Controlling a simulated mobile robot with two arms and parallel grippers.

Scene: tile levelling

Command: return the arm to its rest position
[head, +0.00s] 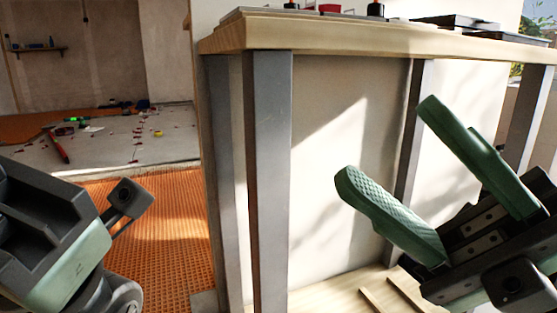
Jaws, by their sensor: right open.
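My right gripper (385,143) is at the right of the head view, in front of a workbench. Its two green fingers are spread wide apart and nothing is between them. My left arm (50,235) comes in at the lower left as a grey and pale green link. The fingers of my left gripper do not show.
The workbench (330,36) has a wooden top and grey metal legs (270,180); items lie on it at the top edge. A low wooden board (345,292) is beneath. Orange matting (165,225) covers the floor at left. Beyond it, a grey floor (110,150) has scattered small items.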

